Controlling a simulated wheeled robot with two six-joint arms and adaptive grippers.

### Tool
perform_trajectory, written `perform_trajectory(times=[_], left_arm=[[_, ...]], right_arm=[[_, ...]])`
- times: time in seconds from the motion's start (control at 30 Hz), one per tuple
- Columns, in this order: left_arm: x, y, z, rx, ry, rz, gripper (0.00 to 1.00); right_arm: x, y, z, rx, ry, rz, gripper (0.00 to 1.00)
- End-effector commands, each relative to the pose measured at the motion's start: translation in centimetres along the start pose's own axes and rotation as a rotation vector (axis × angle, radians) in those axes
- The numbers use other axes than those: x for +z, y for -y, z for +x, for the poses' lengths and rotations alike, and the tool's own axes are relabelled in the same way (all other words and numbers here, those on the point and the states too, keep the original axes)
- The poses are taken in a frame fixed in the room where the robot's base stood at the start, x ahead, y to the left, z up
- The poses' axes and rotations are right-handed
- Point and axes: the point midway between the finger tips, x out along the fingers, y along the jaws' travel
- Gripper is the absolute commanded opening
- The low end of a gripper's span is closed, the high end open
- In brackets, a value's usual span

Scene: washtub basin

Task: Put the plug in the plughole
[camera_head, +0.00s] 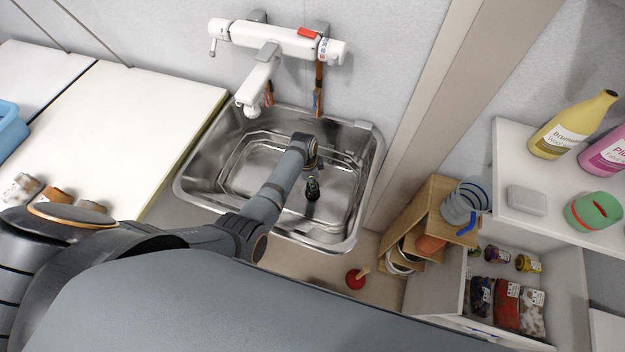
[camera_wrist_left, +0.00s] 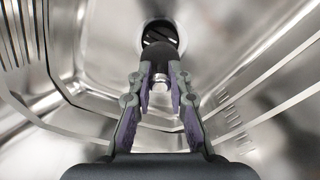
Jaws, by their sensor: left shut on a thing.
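The steel sink basin (camera_head: 340,207) is at the centre of the head view. My left arm reaches over it, and my left gripper (camera_head: 312,187) points down inside the basin. In the left wrist view my left gripper (camera_wrist_left: 160,82) is shut on the dark plug (camera_wrist_left: 158,57), which sticks out past the fingertips. The plughole (camera_wrist_left: 160,34), a dark slotted opening with a pale metal ring, shows just beyond the plug, which partly covers it. I cannot tell the gap between them. In the head view the plughole and plug are not clear. My right gripper is not in view.
A white tap (camera_head: 262,80) overhangs the back of the basin. A wooden shelf (camera_head: 437,203) and an open drawer with jars stand at the right. A red plunger (camera_head: 356,278) is in front of the sink. White counter (camera_head: 130,115) lies left.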

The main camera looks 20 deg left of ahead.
Motion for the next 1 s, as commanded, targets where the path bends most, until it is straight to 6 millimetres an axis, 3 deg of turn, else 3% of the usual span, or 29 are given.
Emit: perform_trajectory(times=[0.03,0.23,1.0], left_arm=[[0.1,0.1,1.0,0.0,0.0,0.0,0.0],[0.3,0.1,2.3,-0.001,0.0,0.0,0.0],[0.3,0.0,2.2,0.001,0.001,0.0,0.0]], right_arm=[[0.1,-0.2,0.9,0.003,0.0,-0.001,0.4],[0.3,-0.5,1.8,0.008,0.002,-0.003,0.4],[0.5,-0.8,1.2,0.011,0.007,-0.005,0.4]])
